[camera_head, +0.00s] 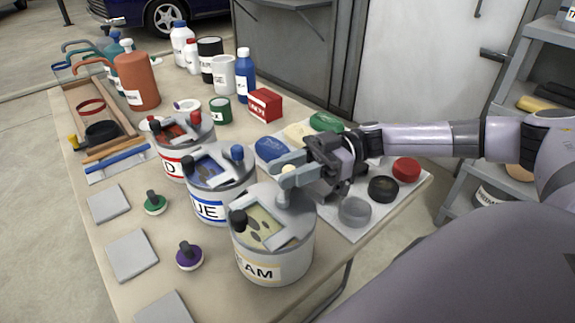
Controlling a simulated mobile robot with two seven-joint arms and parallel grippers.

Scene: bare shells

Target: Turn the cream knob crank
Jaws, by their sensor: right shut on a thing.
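The cream can (272,262) stands at the front of the table, with part of its label reading "AM". Its lid carries a grey crank frame around an opening (257,228) that shows pale paint. A black knob (238,219) stands at the lid's left edge. My right gripper (288,175) is over the lid's far right side, shut on the small cream knob (288,169) of the crank; the fingers hide most of the knob. My left gripper is not in view.
The blue can (207,207) and red can (172,163) stand in a row behind. A pale board with colour discs (355,210) lies to the right under my arm. Grey tiles (131,254) and knobbed pieces (189,256) lie to the left. Bottles (245,75) and a red box (265,104) stand farther back.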

